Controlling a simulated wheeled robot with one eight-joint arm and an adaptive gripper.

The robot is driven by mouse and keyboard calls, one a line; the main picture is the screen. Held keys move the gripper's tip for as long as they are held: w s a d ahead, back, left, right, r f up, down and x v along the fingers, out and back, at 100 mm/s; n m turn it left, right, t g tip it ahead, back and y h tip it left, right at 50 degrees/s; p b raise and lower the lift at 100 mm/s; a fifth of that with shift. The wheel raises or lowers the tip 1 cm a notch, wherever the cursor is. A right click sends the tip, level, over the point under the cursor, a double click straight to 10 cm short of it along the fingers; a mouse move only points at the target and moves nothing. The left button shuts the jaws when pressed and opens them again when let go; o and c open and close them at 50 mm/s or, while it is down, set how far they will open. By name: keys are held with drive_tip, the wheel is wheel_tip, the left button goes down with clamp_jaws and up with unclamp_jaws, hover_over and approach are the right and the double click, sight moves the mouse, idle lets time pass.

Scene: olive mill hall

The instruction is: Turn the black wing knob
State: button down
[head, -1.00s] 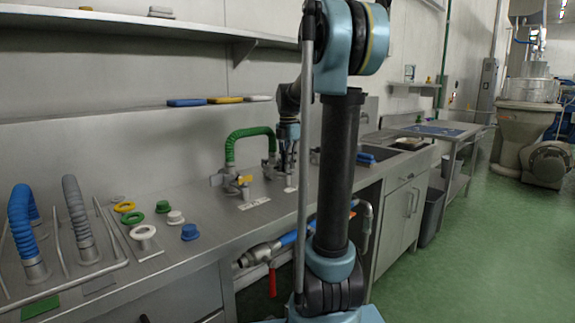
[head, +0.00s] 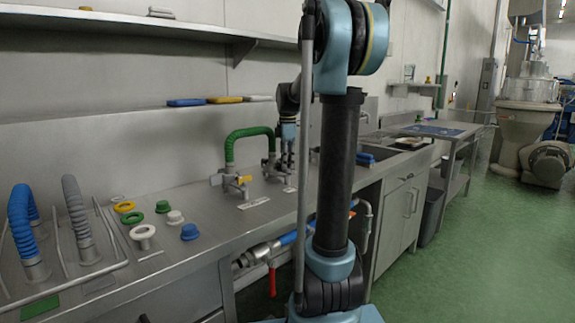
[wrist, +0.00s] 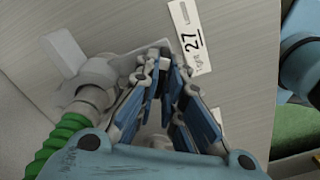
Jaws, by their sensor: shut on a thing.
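My gripper (wrist: 164,62) points down over the counter at the right end of the green hose (wrist: 55,145), beside a grey pipe fitting (wrist: 95,92). Its blue-padded fingers are closed in around something small, taken to be the black wing knob. The fingers hide nearly all of the knob, so its angle cannot be told. In the head view my gripper (head: 286,158) stands upright close to the right fitting (head: 270,164) of the green hose (head: 248,135). A white label (wrist: 191,38) marked 27 lies flat on the counter beside the fingertips.
A second fitting with a yellow part (head: 241,181) stands left of my gripper. Blue (head: 20,225) and grey hoses, coloured caps and rings (head: 143,233) stand further left on the steel counter. A shelf (head: 120,112) runs along the wall behind.

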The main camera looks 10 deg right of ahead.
drive_tip(key=m, duration=0.7)
drive_tip(key=shift+w+a, duration=0.1)
drive_tip(key=shift+w, duration=0.1)
drive_tip(key=m, duration=0.8)
drive_tip(key=shift+m, duration=0.3)
drive_tip(key=m, duration=0.3)
drive_tip(key=shift+m, duration=0.3)
drive_tip(key=m, duration=0.3)
drive_tip(key=shift+s+m, duration=0.1)
drive_tip(key=shift+m, duration=0.2)
drive_tip(key=m, duration=0.6)
